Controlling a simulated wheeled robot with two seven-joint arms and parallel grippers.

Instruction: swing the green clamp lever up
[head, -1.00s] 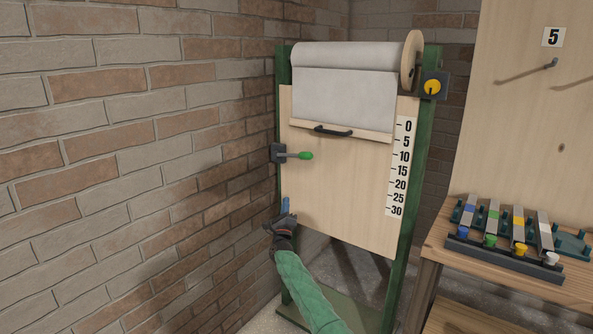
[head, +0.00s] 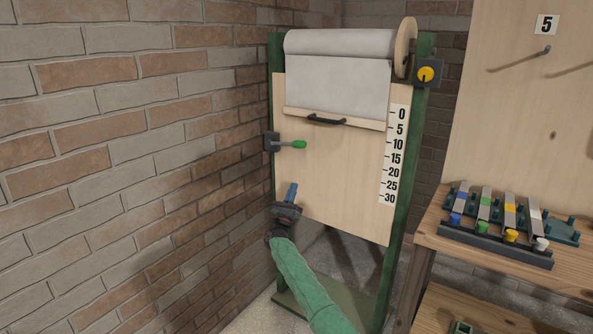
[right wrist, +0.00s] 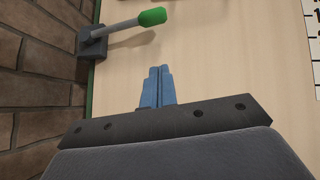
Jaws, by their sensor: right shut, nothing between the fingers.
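The green clamp lever (head: 299,144) sticks out to the right, about level, from a dark clamp block (head: 271,143) on the left post of the stand. In the right wrist view the lever's green tip (right wrist: 152,16) and grey rod show at the upper left. My right gripper (head: 292,189) is below the lever, in front of the wooden board. Its blue fingers (right wrist: 157,84) are together and empty, pointing up and apart from the lever. My left gripper is not in view.
The wooden board (head: 330,195) carries a roller blind (head: 340,85) with a black handle (head: 326,119) and a number scale (head: 394,155). A brick wall (head: 130,150) stands close on the left. A workbench (head: 480,255) with coloured clips is at the right.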

